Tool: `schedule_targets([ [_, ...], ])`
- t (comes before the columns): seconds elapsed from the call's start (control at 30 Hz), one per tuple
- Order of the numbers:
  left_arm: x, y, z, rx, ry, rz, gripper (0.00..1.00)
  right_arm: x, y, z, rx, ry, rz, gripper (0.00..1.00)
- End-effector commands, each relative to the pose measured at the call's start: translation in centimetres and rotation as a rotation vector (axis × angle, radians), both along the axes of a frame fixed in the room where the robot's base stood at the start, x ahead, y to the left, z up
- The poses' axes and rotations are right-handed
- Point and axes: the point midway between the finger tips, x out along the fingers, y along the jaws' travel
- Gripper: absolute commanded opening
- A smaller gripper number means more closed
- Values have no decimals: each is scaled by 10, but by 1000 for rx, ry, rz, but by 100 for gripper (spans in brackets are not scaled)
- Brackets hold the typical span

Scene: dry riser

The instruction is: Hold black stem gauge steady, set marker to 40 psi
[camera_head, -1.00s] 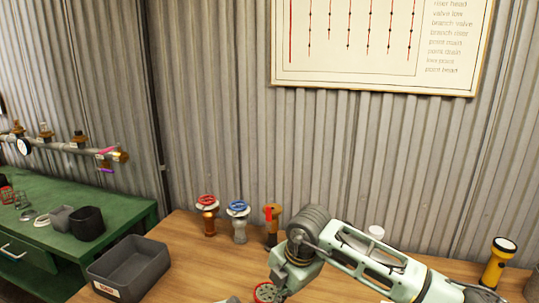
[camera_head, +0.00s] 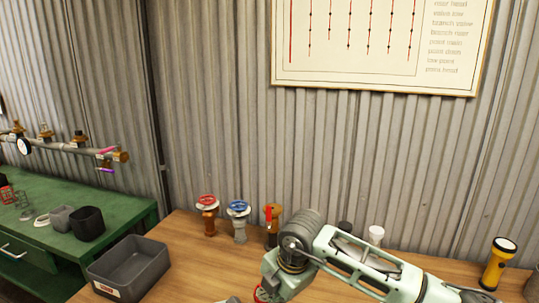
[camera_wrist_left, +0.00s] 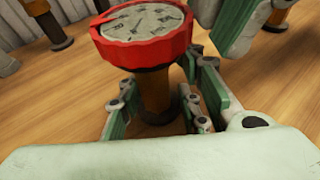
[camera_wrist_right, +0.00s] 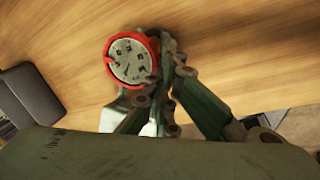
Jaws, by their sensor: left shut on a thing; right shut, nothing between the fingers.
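The gauge has a red ring (camera_wrist_left: 145,50) around a pale dial (camera_wrist_left: 143,22) with dark marks, on a brass-coloured stem (camera_wrist_left: 153,88) with a black foot. My left gripper (camera_wrist_left: 160,100) is shut on the stem just below the ring, and the gauge looks nearly upright. My right gripper (camera_wrist_right: 166,72) is shut and empty, beside the red ring (camera_wrist_right: 110,58) at its rim; I cannot tell if they touch. A small red pointer shows on the ring's left side in the right wrist view. In the head view the gauge (camera_head: 261,294) is mostly hidden by my right arm.
Several gauges or valves stand behind: a red-topped one (camera_head: 207,213), a blue-topped one (camera_head: 239,221) and a brass one (camera_head: 271,230). A dark grey bin (camera_head: 128,268) is at left. A yellow flashlight (camera_head: 497,265) stands at right. The wooden table front between is fairly clear.

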Motion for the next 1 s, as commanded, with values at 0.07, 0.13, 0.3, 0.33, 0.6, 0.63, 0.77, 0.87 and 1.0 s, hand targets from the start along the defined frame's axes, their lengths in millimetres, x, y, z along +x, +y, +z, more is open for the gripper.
schedule_targets([
  [0.07,-1,0,-3,4,5,-3,0,-1,3,0,1,0,2,0],
  [0.13,-1,0,-3,4,5,-3,0,-2,5,0,1,0,2,0],
  [0.3,-1,0,-3,4,5,-3,0,-3,7,0,1,0,2,0],
  [0.33,-1,0,-3,4,5,-3,0,-3,7,0,1,0,2,0],
  [0.6,-1,0,-3,4,4,-2,0,-3,7,0,1,-2,1,0],
  [0.63,-1,0,-3,4,4,-2,0,-3,7,0,1,-2,1,0],
  [0.77,-1,0,-3,4,4,-2,0,-4,6,0,1,-2,1,0],
  [0.87,-1,0,-3,4,4,-2,0,-7,5,0,1,-1,0,0],
  [1.0,-1,0,-3,4,4,-2,0,-10,4,1,1,-1,0,0],
])
